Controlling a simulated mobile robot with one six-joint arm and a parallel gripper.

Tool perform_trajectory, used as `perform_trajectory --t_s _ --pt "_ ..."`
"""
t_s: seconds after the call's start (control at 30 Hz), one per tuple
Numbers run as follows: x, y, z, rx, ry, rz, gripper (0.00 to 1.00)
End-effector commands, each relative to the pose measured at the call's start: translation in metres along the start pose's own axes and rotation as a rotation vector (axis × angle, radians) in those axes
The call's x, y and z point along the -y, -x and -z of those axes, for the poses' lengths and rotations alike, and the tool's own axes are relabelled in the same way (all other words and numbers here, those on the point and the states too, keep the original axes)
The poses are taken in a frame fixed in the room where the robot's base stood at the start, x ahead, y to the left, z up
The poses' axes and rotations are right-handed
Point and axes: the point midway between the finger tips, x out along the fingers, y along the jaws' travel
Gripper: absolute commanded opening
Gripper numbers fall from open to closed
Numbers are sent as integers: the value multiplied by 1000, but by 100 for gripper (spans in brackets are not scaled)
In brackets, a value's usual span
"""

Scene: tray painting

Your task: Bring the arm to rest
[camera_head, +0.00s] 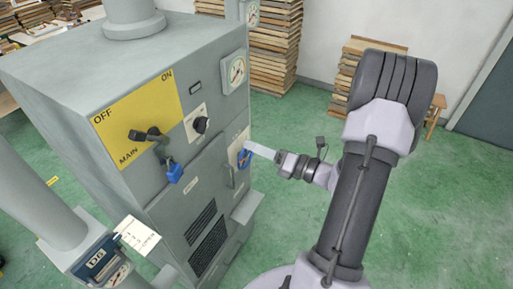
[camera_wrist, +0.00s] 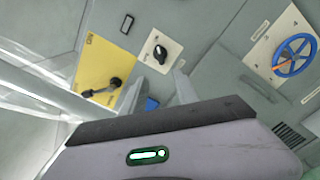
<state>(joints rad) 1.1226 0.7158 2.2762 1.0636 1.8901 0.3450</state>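My arm (camera_head: 347,215) rises at the right of the head view and bends over toward the grey cabinet. My gripper (camera_head: 262,151) points left at the cabinet front, close to the blue handwheel (camera_head: 244,158); the head view does not show whether they touch. In the wrist view my gripper (camera_wrist: 157,88) has its two pale fingers apart, with nothing held between them. The handwheel (camera_wrist: 291,55) is off to the upper right there, clear of the fingers.
The cabinet (camera_head: 75,80) carries a yellow OFF/ON panel (camera_head: 120,112), a black lever (camera_head: 150,135), a blue padlock (camera_head: 174,173), a black knob (camera_head: 201,124) and a gauge (camera_head: 236,71). Stacked boards (camera_head: 272,45) stand behind. Green floor (camera_head: 440,215) is open at right.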

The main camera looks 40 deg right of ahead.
Motion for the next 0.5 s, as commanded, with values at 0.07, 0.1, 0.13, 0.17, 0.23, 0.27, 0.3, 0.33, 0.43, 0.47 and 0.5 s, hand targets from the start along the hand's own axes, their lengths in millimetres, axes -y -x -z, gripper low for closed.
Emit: perform_trajectory --t_s 0.07,0.1,0.13,0.17,0.23,0.27,0.3,0.33,0.43,0.47,0.5 --pt "0 1 0 0 0 0 36" --pt "0 0 0 0 0 0 36" --pt "0 0 0 0 0 0 36" --pt "0 0 0 0 0 0 36" --pt "0 0 0 0 0 0 36" --pt "0 0 0 0 0 0 36" --pt "0 0 0 0 0 0 36" --pt "0 0 0 0 0 0 36" --pt "-4 -5 6 -27 25 -14 36" --pt "-10 -10 13 -59 55 -32 36" --pt "-22 -20 29 -129 119 -71 36"
